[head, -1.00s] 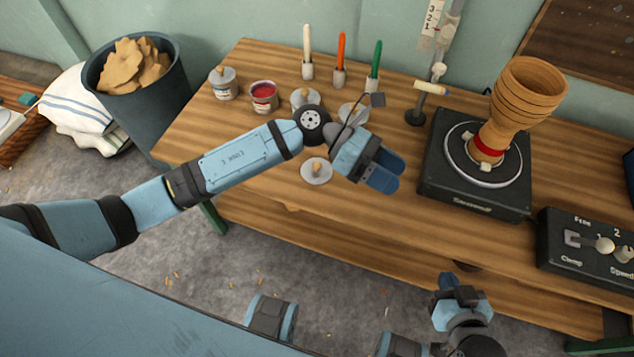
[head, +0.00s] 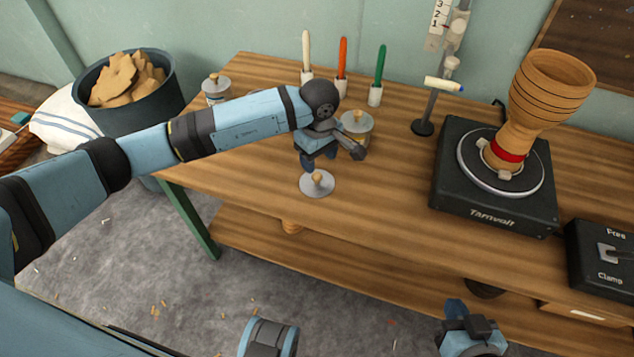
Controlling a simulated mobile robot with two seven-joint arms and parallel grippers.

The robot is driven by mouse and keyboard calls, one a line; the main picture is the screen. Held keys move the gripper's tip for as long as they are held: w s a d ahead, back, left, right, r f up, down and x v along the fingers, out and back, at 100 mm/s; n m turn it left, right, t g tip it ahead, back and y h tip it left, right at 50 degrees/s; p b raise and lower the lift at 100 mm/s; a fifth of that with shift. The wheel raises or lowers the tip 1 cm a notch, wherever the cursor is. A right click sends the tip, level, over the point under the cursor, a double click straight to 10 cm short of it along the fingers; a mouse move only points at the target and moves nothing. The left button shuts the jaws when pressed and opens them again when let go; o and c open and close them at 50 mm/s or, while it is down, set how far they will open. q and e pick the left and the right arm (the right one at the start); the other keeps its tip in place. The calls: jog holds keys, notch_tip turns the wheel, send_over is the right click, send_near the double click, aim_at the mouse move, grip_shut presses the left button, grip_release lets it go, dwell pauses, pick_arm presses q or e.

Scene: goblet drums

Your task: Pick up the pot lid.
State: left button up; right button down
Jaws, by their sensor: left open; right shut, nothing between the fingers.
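A loose pot lid (head: 318,186), a flat grey disc with a wooden knob, lies on the bench near its front edge. My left gripper (head: 318,161) points down just above and behind the lid in the picture. It is open and empty, with its fingers apart from the knob. My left forearm covers part of the bench behind it. A lidded pot (head: 357,129) stands just right of the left gripper, and another lidded pot (head: 216,88) stands at the back left. My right gripper (head: 456,310) is low in front of the bench, shut and empty.
White, orange and green tools (head: 380,70) stand upright in holders at the back. A goblet drum (head: 540,90) sits on a dark turntable (head: 495,215) at right, near a small stand (head: 424,127). The bench front between lid and turntable is clear.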

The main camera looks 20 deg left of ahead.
aim_at(317, 175)
pick_arm(q)
jog(key=f, duration=0.3)
jog(key=f+b, duration=0.1)
jog(key=f, duration=0.1)
jog(key=shift+s+a+f, duration=0.1)
jog(key=shift+s+f, duration=0.1)
jog(key=shift+s, duration=0.2)
jog(key=shift+f, duration=0.5)
jog(key=c, duration=1)
